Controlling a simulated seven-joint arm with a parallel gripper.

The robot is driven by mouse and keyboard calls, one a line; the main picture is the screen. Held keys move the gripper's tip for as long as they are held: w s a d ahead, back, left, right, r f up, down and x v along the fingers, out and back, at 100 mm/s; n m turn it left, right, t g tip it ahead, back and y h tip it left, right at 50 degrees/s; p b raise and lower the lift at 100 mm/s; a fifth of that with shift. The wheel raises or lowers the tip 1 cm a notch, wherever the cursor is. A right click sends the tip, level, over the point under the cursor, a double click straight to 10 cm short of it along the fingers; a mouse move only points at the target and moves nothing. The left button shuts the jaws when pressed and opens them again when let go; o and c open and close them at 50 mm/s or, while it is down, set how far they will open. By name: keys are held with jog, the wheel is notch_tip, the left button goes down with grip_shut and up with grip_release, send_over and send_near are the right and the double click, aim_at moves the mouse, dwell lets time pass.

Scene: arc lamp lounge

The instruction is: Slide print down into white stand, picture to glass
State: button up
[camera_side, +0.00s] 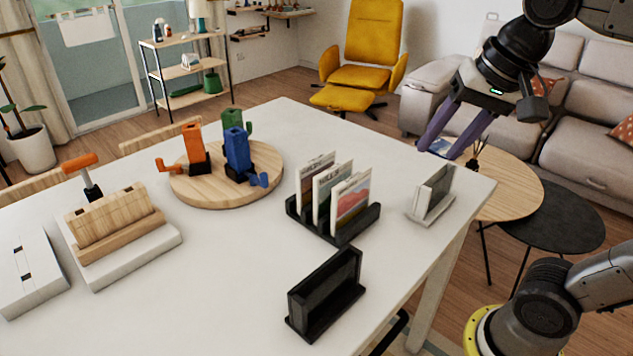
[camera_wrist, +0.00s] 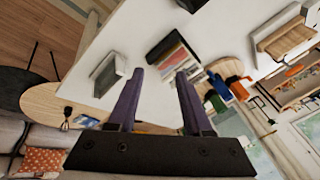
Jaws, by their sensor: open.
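Three prints stand upright in a slotted black rack (camera_side: 345,238). The front print (camera_side: 352,199) shows a reddish picture; the middle print (camera_side: 331,186) and rear print (camera_side: 315,172) are partly covered. The white stand (camera_side: 432,212), with an upright greyish pane, is right of the rack near the table's edge. I cannot tell whether its slot is empty. My gripper (camera_side: 440,149), with purple fingers, is open and empty, raised above the white stand's height. In the wrist view the rack (camera_wrist: 172,55) lies beyond the fingertips (camera_wrist: 160,74), and the white stand (camera_wrist: 106,73) is to their left.
A black stand (camera_side: 325,293) is at the table's front. A round wooden board (camera_side: 220,191) carries orange, blue and green figures. A wooden block on a white base (camera_side: 125,250) and a white box (camera_side: 30,275) are at left. The white table (camera_side: 225,260) is clear at centre.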

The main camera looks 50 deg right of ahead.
jog(key=w+r+m+g, duration=0.1)
jog(key=w+r+m, duration=0.35)
jog(key=w, duration=0.55)
jog(key=m+g, duration=0.4)
send_over(316, 173)
jog(key=f, duration=1.7)
jog(key=shift+w+d+f, duration=0.1)
jog(key=shift+d+f, duration=0.2)
jog(key=shift+d, duration=0.05)
jog(key=shift+w+f, duration=0.2)
jog(key=shift+f, duration=3.05)
grip_shut()
